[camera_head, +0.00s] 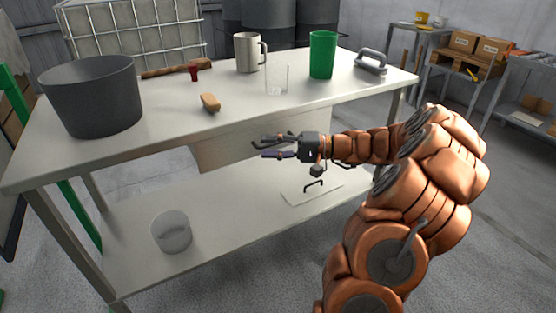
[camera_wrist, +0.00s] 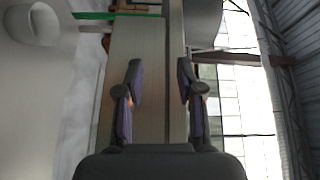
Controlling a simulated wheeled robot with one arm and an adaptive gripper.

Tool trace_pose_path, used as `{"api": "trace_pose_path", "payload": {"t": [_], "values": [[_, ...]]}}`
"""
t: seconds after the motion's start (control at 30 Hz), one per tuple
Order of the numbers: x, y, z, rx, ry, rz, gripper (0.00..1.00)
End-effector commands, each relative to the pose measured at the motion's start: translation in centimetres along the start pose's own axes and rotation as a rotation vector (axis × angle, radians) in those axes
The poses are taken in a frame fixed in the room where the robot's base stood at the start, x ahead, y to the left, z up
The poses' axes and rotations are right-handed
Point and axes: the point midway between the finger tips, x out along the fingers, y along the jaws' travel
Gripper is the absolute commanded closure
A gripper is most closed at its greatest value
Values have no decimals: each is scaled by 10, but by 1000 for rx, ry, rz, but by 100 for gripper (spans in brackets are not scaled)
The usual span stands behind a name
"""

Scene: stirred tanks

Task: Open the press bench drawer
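The press bench (camera_head: 150,135) has a pale top and a lower shelf. A flat pale drawer front (camera_head: 222,152) hangs under the top's front edge, and I see no gap that shows it pulled out. My gripper (camera_head: 268,147) is in front of the drawer front's right part, its fingers pointing left and apart, with nothing seen between them. In the wrist view my gripper (camera_wrist: 160,80) is also open, with a pale panel (camera_wrist: 148,45), likely the drawer front, beyond the fingers. I cannot make out a drawer handle; my gripper and arm cover part of the front.
The lower shelf holds a white tub (camera_head: 171,232) and a flat lid (camera_head: 298,196) with a dark handle.

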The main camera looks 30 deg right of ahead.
Motion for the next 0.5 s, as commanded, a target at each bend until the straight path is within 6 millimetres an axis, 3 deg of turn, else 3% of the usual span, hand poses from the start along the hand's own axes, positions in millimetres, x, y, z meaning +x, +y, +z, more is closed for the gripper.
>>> {"api": "trace_pose_path", "payload": {"t": [0.03,0.23,0.37,0.5], "values": [[-22,23,-15,-10,62,-28,63],[-77,50,-48,-52,214,-92,63],[-89,55,-56,-64,251,-106,63],[-79,53,-59,-66,252,-107,63]]}}
